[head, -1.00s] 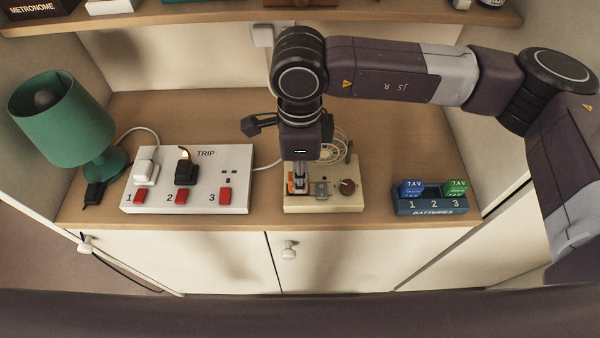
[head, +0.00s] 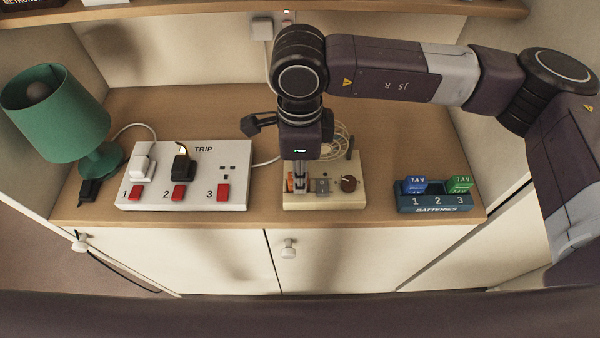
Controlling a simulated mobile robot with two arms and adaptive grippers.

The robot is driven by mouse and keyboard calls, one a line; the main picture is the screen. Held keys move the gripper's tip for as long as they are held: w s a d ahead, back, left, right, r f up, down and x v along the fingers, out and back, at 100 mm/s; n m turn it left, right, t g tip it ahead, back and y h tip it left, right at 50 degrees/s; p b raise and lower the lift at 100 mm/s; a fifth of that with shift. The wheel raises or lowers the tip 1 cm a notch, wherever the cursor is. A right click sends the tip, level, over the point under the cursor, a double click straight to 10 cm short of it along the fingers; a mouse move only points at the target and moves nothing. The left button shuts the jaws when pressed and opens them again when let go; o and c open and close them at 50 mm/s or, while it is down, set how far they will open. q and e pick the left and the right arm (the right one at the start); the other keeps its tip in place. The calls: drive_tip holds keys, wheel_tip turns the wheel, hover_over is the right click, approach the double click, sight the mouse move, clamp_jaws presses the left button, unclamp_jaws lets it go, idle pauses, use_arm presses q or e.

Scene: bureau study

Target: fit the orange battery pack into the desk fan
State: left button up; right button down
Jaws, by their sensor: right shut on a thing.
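The desk fan has a cream base (head: 325,200) with a round dark knob and a grey plate on top. Its pale round cage (head: 339,140) shows behind my wrist. My right gripper (head: 299,188) points down over the left part of the base and is shut on the orange battery pack (head: 290,183). Only a strip of orange shows beside the fingers, at the base. The fingers hide the rest, so I cannot tell how deep the pack sits. My left gripper is not in view.
A blue battery holder (head: 433,203) at the right carries a blue pack (head: 413,185) and a green pack (head: 460,184). A white power strip (head: 235,180) with plugs and red switches lies left of the fan. A green lamp (head: 58,110) stands far left. Desk between fan and holder is clear.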

drive_tip(key=c, duration=1.5)
unclamp_jaws()
drive_tip(key=shift+r, duration=0.1)
drive_tip(key=shift+r+p, duration=1.05)
drive_tip(key=shift+r, duration=2.35)
drive_tip(key=shift+s+f, duration=0.1)
